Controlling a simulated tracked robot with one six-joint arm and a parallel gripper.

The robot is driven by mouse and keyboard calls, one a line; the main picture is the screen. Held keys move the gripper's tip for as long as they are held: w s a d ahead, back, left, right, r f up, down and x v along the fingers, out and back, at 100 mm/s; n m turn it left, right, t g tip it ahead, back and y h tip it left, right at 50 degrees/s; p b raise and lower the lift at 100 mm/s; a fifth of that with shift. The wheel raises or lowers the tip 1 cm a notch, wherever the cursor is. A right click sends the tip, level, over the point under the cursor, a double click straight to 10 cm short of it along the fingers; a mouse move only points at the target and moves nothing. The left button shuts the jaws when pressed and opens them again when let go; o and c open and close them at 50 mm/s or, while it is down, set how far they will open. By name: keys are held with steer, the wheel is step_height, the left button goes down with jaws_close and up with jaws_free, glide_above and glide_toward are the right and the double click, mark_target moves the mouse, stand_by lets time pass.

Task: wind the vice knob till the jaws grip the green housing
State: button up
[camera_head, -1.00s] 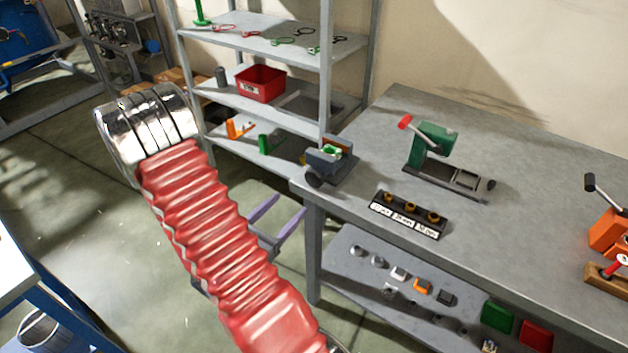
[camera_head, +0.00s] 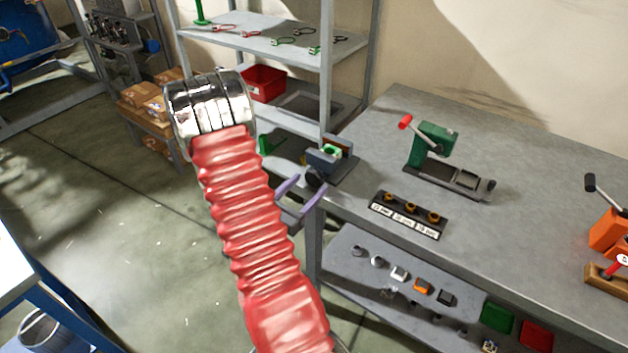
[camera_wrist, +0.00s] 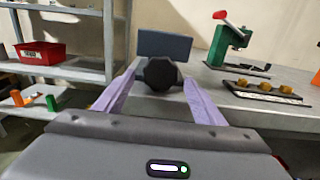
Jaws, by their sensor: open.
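The grey vice (camera_head: 338,158) stands at the left corner of the workbench. The green housing (camera_head: 331,152) sits between its jaws in the head view; the vice hides it in the wrist view. The black knob (camera_head: 314,178) is on the near side of the vice. In the wrist view the knob (camera_wrist: 160,73) faces me, with the vice's grey plate (camera_wrist: 164,45) behind it. My gripper (camera_head: 307,187) is open, with its purple fingers pointing at the vice. In the wrist view the fingers (camera_wrist: 158,84) lie left and right of the knob. I cannot tell whether they touch it.
A green press (camera_head: 432,147) and a labelled block with brass fittings (camera_head: 408,214) stand on the workbench (camera_head: 520,225) right of the vice. A shelf rack with a red bin (camera_head: 264,82) is behind on the left.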

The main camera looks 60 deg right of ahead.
mark_target(312, 181)
steer(key=shift+s+d, duration=0.15)
steer(key=shift+d, duration=0.85)
steer(key=shift+s+d, duration=0.15)
steer(key=shift+d, duration=0.85)
steer(key=shift+c, duration=0.4)
steer(key=c, duration=0.9)
